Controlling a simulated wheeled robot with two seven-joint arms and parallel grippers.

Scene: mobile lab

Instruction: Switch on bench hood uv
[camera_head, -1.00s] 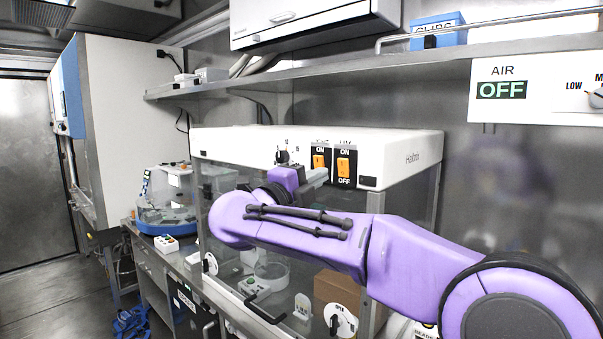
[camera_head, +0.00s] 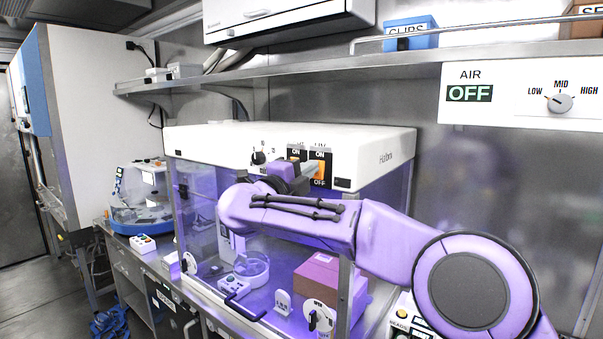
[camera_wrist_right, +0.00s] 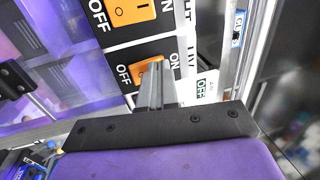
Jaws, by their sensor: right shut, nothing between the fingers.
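The bench hood (camera_head: 365,147) is a white-topped box with clear walls, and its inside glows purple. The orange UV rocker switch (camera_head: 320,171) sits on its black plate, ON above and OFF below, at the right of the front panel. My right gripper (camera_head: 314,168) is shut and empty, with its tips at this switch. In the right wrist view the shut fingers (camera_wrist_right: 154,78) cover much of the UV switch (camera_wrist_right: 146,70), and contact cannot be told. The other orange switch (camera_wrist_right: 130,10) is beside it. My left gripper is not in view.
A black selector knob (camera_head: 258,158) is left of the switches. A shelf (camera_head: 300,72) runs above, and an AIR panel (camera_head: 520,113) reading OFF is at the right.

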